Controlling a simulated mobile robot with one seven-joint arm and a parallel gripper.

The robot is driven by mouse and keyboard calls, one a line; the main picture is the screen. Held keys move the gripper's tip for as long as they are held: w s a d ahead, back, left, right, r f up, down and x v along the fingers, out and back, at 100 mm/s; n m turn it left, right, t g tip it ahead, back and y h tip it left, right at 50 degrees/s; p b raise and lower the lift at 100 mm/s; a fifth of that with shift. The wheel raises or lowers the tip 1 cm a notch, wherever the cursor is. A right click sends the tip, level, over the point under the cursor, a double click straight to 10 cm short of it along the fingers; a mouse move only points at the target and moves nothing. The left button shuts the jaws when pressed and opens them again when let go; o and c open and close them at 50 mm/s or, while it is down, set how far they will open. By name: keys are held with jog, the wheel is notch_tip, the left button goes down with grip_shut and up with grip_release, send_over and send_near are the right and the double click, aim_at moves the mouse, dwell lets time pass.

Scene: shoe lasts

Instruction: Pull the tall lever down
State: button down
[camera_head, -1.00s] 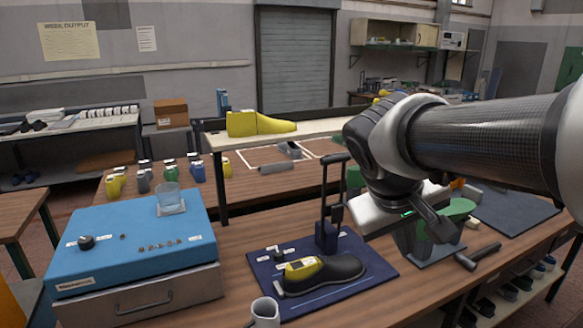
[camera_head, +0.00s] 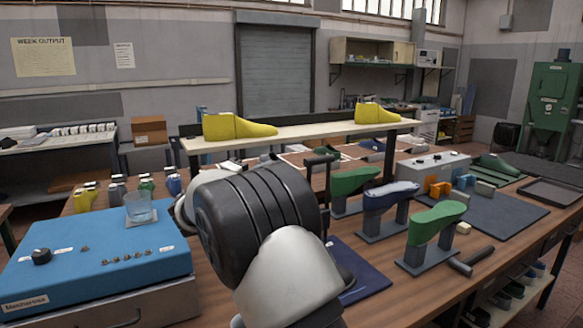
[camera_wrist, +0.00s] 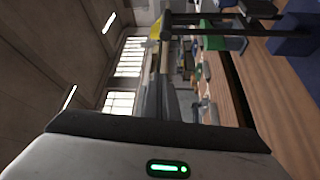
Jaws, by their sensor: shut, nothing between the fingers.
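The tall lever is black, with a crossbar at its top. In the head view only its upper part (camera_head: 322,155) shows, just above my arm. In the wrist view, turned sideways, the lever (camera_wrist: 225,16) runs across the top from a dark blue block at the right. My gripper (camera_wrist: 160,60) is shut and empty, its fingers reaching toward the lever's crossbar end. I cannot tell whether they touch it. In the head view my arm hides the gripper, the lower lever and most of the dark blue mat (camera_head: 365,275).
Green and blue lasts (camera_head: 435,222) on stands are at right, beside a hammer (camera_head: 475,260). A raised shelf (camera_head: 300,131) carrying yellow lasts lies behind.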

jog(key=shift+a, duration=0.15)
jog(key=shift+w, duration=0.1)
jog(key=p+x, duration=0.2)
jog(key=x, duration=0.8)
jog(key=shift+s+d+f+b, duration=0.2)
jog(key=shift+s+d, duration=0.35)
jog(key=shift+s, duration=0.3)
jog(key=shift+s+d+f+b, duration=0.15)
jog(key=shift+s+d, duration=0.4)
jog(key=shift+s, duration=0.3)
jog(key=shift+s+f+b, duration=0.1)
jog(key=shift+f+b, duration=0.05)
jog(key=shift+b, duration=0.3)
